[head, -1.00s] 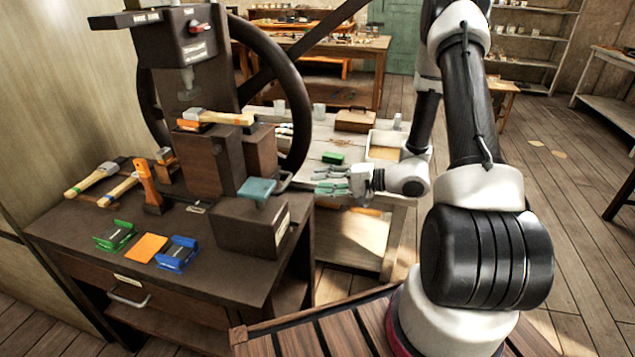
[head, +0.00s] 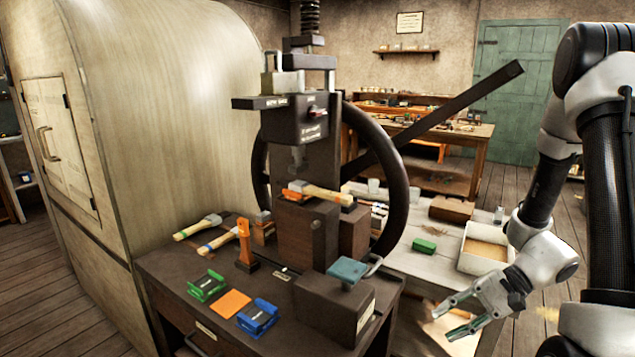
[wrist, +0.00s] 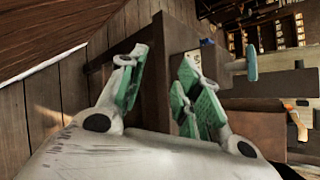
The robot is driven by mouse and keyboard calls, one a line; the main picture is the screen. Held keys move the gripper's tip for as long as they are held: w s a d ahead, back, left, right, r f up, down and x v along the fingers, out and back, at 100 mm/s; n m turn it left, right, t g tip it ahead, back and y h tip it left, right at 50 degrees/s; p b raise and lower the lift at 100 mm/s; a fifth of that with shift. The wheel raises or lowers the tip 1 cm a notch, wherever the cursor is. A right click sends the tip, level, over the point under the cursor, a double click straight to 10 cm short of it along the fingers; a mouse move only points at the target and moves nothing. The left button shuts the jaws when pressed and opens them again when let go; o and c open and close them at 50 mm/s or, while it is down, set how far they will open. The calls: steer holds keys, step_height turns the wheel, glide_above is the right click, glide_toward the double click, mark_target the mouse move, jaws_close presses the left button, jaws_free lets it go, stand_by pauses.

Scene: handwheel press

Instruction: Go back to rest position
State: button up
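My gripper (head: 462,316) is at the lower right in the head view, in front of the white-topped table (head: 415,262) and to the right of the press bench. Its green-padded fingers are spread apart with nothing between them. In the wrist view the two fingers (wrist: 158,92) also stand apart and empty. The handwheel press (head: 318,210) stands on the dark bench, with a large dark wheel (head: 402,200) behind it. A hammer (head: 322,193) lies across the press block under the ram.
The dark bench (head: 180,268) holds a green clamp (head: 207,286), an orange plate (head: 230,303), a blue clamp (head: 257,318) and a dark box with a teal pad (head: 347,271). A tray (head: 485,250) and a green block (head: 424,245) sit on the white-topped table. Open floor lies behind.

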steer(key=s+d+r+n+h, duration=0.2)
steer(key=s+d+r+h, duration=0.1)
steer(key=d+r+h, duration=0.3)
steer(key=s+d+r+n+h, duration=0.3)
steer(key=s+d+r, duration=0.1)
steer(key=r, duration=0.3)
step_height(320, 180, up, 11)
steer(key=s+a+n+t+h, duration=0.1)
steer(key=n+t+h, duration=0.1)
steer(key=t, duration=0.3)
steer(key=shift+s+n+t, duration=0.25)
steer(key=shift+n+t, duration=0.05)
steer(key=shift+n, duration=0.2)
steer(key=shift+a+f, duration=0.1)
